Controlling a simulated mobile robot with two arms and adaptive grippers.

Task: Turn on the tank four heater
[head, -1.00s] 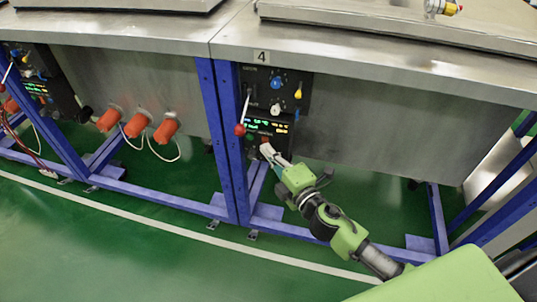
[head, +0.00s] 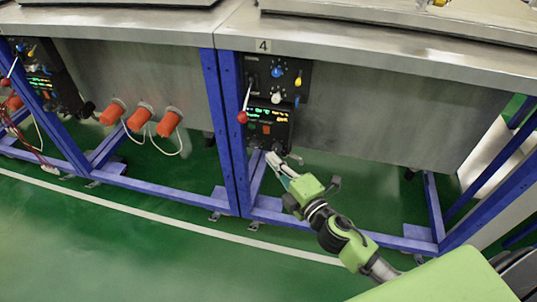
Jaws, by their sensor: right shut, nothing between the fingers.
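Tank four (head: 400,110) is a steel tank marked with a "4" label (head: 263,46) on its front edge. Its black control panel (head: 290,88) hangs under the edge at the left end, with a blue knob (head: 276,73), a white knob (head: 276,98) and a lever with a red ball (head: 242,117). A lower black box has a lit green and yellow display (head: 268,115) and a small orange-red switch (head: 267,129). My right gripper (head: 270,158) is shut and empty just below that box, apart from the switch. My left gripper is out of view.
Blue frame legs (head: 224,130) stand left of the panel. The neighbouring tank on the left has orange-capped fittings (head: 140,118) with white cables and its own panel (head: 42,75). The green floor (head: 120,240) in front is clear.

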